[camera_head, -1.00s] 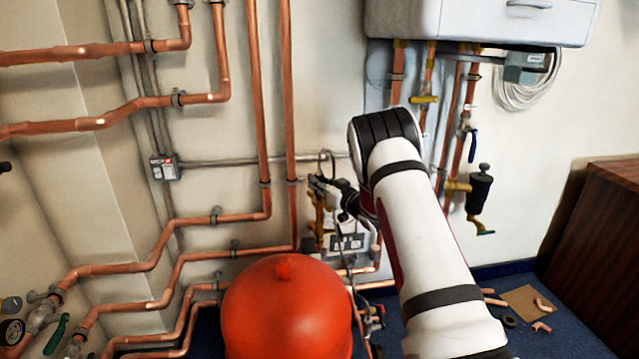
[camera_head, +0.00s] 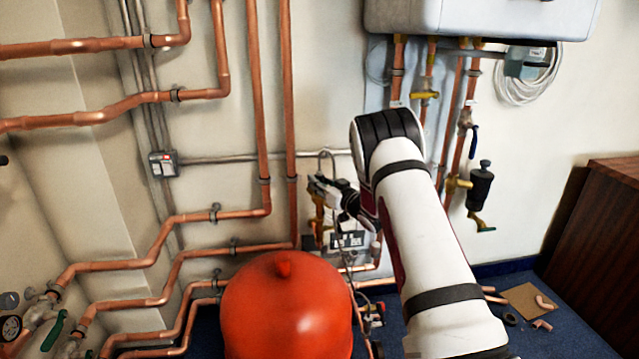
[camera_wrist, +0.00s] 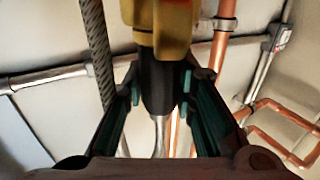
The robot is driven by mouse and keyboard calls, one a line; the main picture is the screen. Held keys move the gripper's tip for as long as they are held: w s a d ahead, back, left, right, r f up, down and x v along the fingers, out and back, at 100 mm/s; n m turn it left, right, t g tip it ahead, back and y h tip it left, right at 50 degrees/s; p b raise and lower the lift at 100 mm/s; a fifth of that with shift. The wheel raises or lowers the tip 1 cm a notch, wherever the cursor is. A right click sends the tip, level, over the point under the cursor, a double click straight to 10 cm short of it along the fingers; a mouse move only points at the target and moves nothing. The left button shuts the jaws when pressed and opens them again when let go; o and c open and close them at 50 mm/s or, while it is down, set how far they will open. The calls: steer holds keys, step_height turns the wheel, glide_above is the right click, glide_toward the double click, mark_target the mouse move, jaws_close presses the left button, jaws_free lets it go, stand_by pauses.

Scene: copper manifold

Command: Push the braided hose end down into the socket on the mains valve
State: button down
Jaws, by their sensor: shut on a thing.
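My gripper (camera_head: 318,185) is at the wall, left of my white arm. In the wrist view my gripper (camera_wrist: 160,82) has its teal-padded fingers closed on both sides of the black hose end (camera_wrist: 158,92). The yellow brass mains valve (camera_wrist: 162,25) is at the top of that view, in line with the black end and meeting it. Where they meet is partly hidden, so I cannot tell how deep the end sits. The braided hose (camera_wrist: 97,50) runs past the left finger. It loops above the gripper in the head view (camera_head: 328,154).
A red vessel (camera_head: 287,310) stands in front, below and left of the gripper. Copper pipes (camera_head: 287,100) run up the wall behind it. A grey socket plate (camera_head: 348,240) is just below. A white boiler (camera_head: 480,20) hangs at upper right; a brown cabinet (camera_head: 600,240) stands at right.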

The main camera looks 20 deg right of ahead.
steer(key=c, duration=1.2)
jaws_free()
steer(key=shift+c, duration=0.2)
steer(key=s+d, duration=0.2)
steer(key=s, duration=0.9)
steer(key=shift+s+d, duration=0.2)
steer(key=shift+s, duration=0.2)
